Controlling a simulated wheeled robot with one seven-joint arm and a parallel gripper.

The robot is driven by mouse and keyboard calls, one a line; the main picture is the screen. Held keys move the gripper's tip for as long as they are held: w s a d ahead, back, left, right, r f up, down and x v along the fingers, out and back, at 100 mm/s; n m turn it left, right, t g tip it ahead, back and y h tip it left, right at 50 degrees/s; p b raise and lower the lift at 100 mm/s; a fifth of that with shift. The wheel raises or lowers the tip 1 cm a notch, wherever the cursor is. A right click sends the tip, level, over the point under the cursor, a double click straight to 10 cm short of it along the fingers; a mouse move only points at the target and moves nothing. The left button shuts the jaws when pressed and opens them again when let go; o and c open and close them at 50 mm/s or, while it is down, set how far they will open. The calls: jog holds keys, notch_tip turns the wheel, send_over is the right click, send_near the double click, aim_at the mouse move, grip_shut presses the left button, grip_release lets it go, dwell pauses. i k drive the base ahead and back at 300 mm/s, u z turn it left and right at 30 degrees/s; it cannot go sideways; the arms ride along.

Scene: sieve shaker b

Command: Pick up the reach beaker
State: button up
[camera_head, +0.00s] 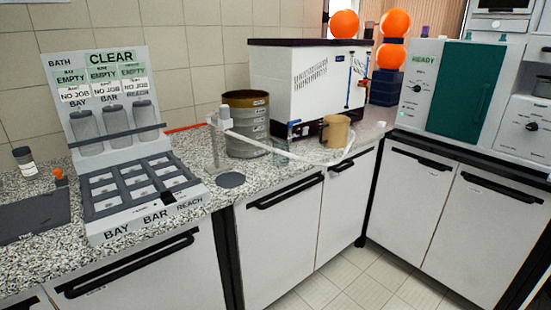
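A tan cup-like vessel (336,131) stands upright on the counter in front of the white machine, at the centre right. No label is readable on either, so I cannot tell which is the reach beaker. A rack (140,195) at the left has the words BAY, BAR and REACH along its front edge, and several slots. Three grey cylinders (115,121) stand against its back panel. My gripper is not in view.
A white curved band (262,146) spans the counter from a thin stand (225,118) toward the tan vessel. A stack of brass-rimmed sieves (247,125) stands behind it. The white machine (295,82) and a READY unit (415,85) fill the back. Floor (345,285) is clear.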

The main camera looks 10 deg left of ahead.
aim_at(281, 153)
jog(key=i, duration=1.5)
jog(key=z, duration=0.05)
